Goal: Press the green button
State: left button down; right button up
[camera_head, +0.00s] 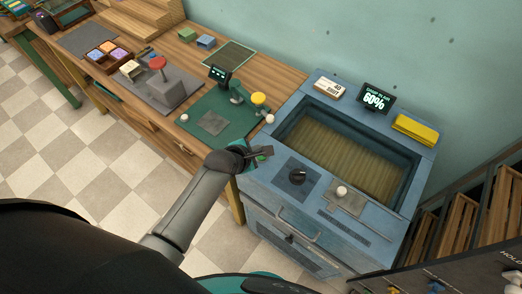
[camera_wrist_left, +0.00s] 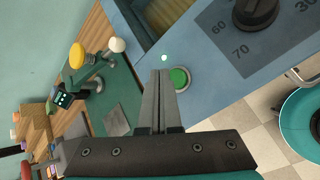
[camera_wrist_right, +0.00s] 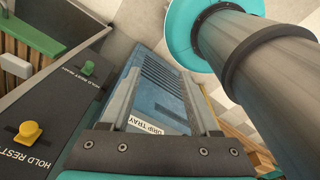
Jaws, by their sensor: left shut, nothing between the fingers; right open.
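The green button (camera_wrist_left: 180,78) is a round green cap in a pale ring on the blue cabinet's top, at its corner beside the green work mat. In the head view a bit of green (camera_head: 261,157) shows there beside my left gripper (camera_head: 266,151), which partly covers that spot. In the left wrist view my left gripper (camera_wrist_left: 160,74) is shut and empty, its fingertips just left of the button. I cannot tell their height above it or whether they touch. My right gripper (camera_wrist_right: 160,72) is open and empty, above a panel labelled "DRIP TRAY".
The blue cabinet (camera_head: 290,205) has an open basin (camera_head: 338,150), a black dial (camera_head: 297,176), a white ball knob (camera_head: 341,190) and a 60% display (camera_head: 376,97). The green mat (camera_head: 190,117) holds a yellow-topped post (camera_head: 258,99). A "HOLD REST" panel (camera_wrist_right: 50,120) is near my right gripper.

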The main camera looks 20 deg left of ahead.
aim_at(259, 158)
pick_arm(q)
notch_tip(259, 158, up, 3)
jog(key=shift+f+p, duration=0.1)
jog(key=shift+p, duration=1.15)
jog(key=shift+r, duration=0.9)
